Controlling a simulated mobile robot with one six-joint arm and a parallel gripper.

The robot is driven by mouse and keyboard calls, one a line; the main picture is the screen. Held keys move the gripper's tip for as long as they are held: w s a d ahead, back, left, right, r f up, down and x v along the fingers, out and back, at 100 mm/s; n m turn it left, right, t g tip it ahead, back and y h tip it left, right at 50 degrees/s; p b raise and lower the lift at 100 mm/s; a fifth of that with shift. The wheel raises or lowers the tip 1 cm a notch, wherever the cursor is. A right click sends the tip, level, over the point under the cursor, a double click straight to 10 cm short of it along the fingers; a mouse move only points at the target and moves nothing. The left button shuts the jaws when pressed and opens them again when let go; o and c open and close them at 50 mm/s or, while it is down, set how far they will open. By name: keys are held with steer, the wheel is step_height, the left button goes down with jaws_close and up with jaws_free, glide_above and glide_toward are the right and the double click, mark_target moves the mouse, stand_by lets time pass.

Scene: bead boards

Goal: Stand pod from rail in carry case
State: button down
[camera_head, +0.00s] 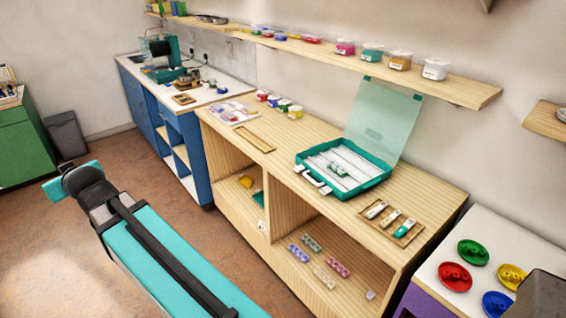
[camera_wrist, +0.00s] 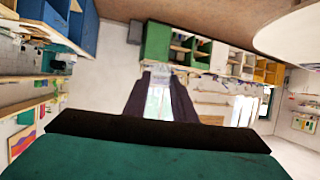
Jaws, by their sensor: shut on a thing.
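The open teal carry case (camera_head: 357,185) lies on the wooden counter in the head view, its clear lid (camera_head: 385,118) raised. Small white-and-green pieces (camera_head: 336,169) sit among its pale dividers. A wooden tray (camera_head: 377,226) right of the case holds a few small pods (camera_head: 390,216). A narrow wooden rail (camera_head: 254,138) left of the case looks empty. My gripper (camera_head: 70,180) is at the far left, well away from counter and case. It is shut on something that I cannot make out. In the wrist view a dark bar and teal block of mine fill the bottom.
Colored jars (camera_head: 279,103) stand at the counter's back. A shelf (camera_head: 470,88) with tubs runs above. Bead strips (camera_head: 325,262) lie in the open compartment below. Colored dishes (camera_head: 474,251) stand at right. The brown floor (camera_head: 130,180) before the counter looks clear.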

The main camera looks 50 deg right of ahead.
steer(key=shift+w+d, duration=0.1)
steer(key=shift+d, duration=0.1)
steer(key=s+d+f+m+g+h+b, duration=0.1)
steer(key=s+d+f+m+g+h, duration=0.2)
steer(key=d, duration=1)
steer(key=s+d+f+m+h+b, duration=0.1)
steer(key=s+d+f+m+h, duration=0.35)
steer(key=d, duration=0.75)
steer(key=s+d+f+m+g+h+b, duration=0.2)
steer(key=s+d+f+m+h, duration=0.15)
steer(key=d, duration=0.95)
steer(key=s+d+f+m+g+h+b, duration=0.1)
steer(key=s+d+m+g, duration=0.4)
steer(key=s+d, duration=0.8)
steer(key=s+d+f+m+g+h+b, duration=0.1)
steer(key=s+d+m+g, duration=0.5)
steer(key=s+d, duration=0.8)
steer(key=s+g+b, duration=0.1)
steer(key=s+g, duration=0.1)
steer(key=s, duration=0.5)
steer(key=shift+f, duration=0.2)
